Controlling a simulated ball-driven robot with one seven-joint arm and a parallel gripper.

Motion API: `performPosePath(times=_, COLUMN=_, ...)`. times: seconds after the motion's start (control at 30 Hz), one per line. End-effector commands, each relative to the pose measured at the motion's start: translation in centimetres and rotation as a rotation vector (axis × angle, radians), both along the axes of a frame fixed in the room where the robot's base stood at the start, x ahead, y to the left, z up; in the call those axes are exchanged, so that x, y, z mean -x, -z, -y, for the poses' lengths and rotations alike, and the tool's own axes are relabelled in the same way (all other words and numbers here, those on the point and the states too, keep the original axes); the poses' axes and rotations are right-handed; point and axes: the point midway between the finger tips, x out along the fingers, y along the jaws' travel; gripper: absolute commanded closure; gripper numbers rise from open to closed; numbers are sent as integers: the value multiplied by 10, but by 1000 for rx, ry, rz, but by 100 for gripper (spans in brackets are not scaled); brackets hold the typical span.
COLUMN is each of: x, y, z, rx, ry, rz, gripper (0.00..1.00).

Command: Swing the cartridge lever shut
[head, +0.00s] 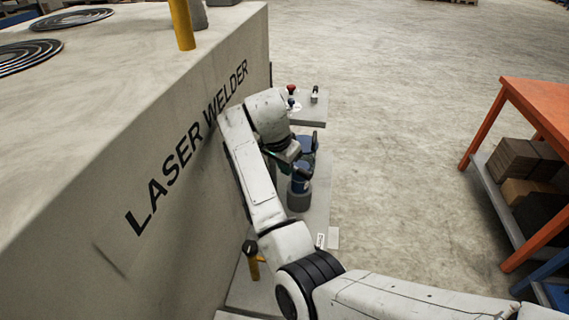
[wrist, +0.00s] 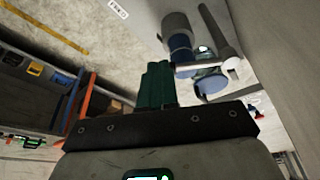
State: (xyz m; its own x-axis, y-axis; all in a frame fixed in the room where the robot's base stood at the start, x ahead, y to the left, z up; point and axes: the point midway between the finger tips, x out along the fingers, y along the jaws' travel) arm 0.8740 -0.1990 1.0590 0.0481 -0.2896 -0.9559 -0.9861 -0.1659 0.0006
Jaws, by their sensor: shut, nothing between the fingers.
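My gripper (wrist: 157,85) shows in the wrist view as green fingers held together, with nothing between them. It is beside a blue and grey cylindrical unit (wrist: 180,45), to its lower left in that view; I cannot tell if they touch. A grey rod-like bar (wrist: 217,31), perhaps the cartridge lever, slants beside the unit and ends near a round blue-grey part (wrist: 212,84). In the head view the blue unit (head: 300,185) stands on a grey base, partly hidden by my arm. The fingertips are not clear there.
The large LASER WELDER block (head: 150,130) walls off the left. A small ledge (head: 310,112) with a red knob (head: 291,89) lies beyond the unit. An orange table (head: 540,100) with boxes stands at right. Open floor (head: 420,150) lies between. A yellow-handled part (head: 253,265) is near my arm.

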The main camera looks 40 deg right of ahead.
Motion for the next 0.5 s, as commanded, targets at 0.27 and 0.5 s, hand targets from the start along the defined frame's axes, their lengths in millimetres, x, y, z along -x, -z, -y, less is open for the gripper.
performPosePath(times=0.27, x=-2, y=43, z=11, rx=0, ry=1, rz=0, gripper=100)
performPosePath(times=0.5, x=-5, y=63, z=30, rx=0, ry=4, rz=2, gripper=100)
